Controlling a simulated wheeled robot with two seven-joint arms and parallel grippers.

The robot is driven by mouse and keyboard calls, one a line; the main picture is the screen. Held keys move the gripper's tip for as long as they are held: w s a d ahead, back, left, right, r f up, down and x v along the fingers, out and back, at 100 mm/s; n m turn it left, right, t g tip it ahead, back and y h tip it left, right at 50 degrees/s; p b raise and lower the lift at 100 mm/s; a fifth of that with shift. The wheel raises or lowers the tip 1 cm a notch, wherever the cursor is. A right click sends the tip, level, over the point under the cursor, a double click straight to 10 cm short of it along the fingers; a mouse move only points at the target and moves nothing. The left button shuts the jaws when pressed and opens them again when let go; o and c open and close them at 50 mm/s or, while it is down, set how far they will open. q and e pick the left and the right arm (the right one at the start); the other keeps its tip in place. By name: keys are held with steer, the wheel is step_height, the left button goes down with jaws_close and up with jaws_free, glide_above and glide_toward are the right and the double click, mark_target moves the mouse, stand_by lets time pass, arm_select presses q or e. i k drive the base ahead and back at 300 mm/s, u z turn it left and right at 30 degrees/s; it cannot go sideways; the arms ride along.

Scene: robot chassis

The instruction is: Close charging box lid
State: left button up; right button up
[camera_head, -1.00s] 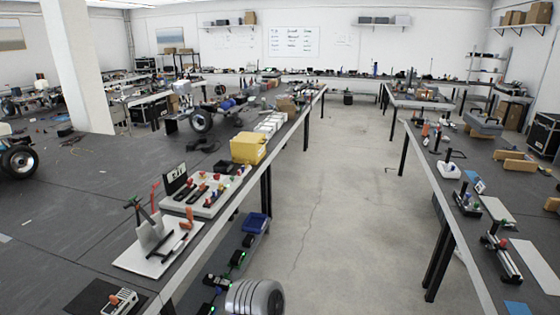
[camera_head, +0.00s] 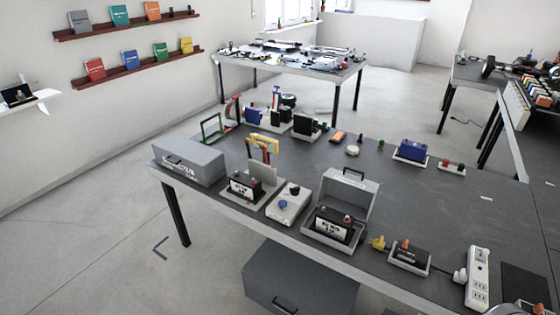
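A grey charging box (camera_head: 313,228) stands near the front edge of the dark table. Its lid (camera_head: 347,197) is raised and stands up at the back, with a black handle on top. A black battery-like block (camera_head: 332,224) with a red terminal sits inside the box. Neither of my grippers shows in the head view.
The dark table (camera_head: 440,205) has bare room behind and right of the box. A closed grey case (camera_head: 188,160), a white unit with knobs (camera_head: 289,204) and a black battery (camera_head: 244,187) stand left. A small charger (camera_head: 410,256) and power strip (camera_head: 478,278) lie right.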

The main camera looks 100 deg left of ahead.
mark_target(349, 194)
steer(key=u, duration=3.6)
steer(key=i, duration=0.2)
